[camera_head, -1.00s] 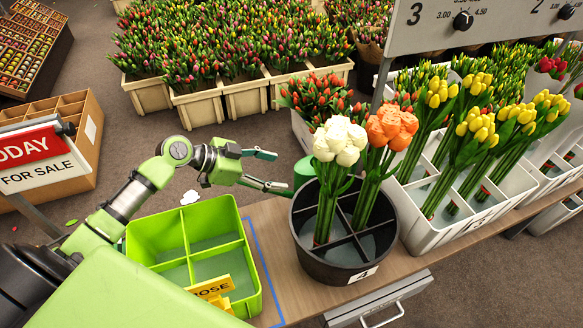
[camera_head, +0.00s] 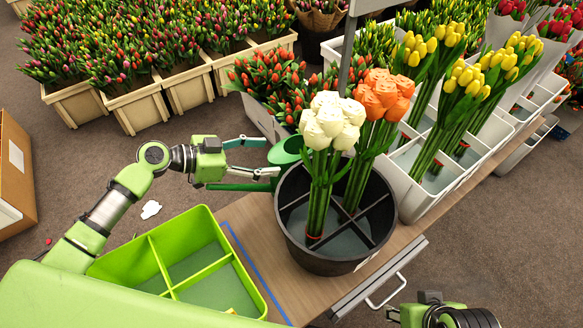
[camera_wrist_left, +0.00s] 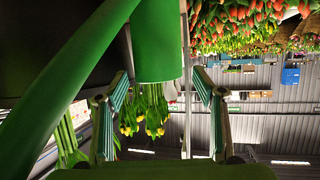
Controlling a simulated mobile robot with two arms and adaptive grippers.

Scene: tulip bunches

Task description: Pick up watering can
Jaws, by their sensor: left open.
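The green watering can (camera_head: 288,150) stands behind the black bucket, which hides part of it in the head view. A thin green part that looks like its spout (camera_head: 238,187) runs left below my left gripper. My left gripper (camera_head: 272,157) is open, its fingertips at the can's left side. In the left wrist view, a green cylinder of the can (camera_wrist_left: 158,42) lies between the open fingers of the left gripper (camera_wrist_left: 164,78), with no clear contact. A curved green part crosses the left of that view. My right gripper (camera_head: 405,313) shows only partly at the bottom edge.
The black divided bucket (camera_head: 285,225) holds white and orange tulips (camera_head: 381,94) on the wooden table (camera_head: 245,215). A green divided crate (camera_head: 205,216) is at left. White crates (camera_head: 411,205) with yellow tulips are at right.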

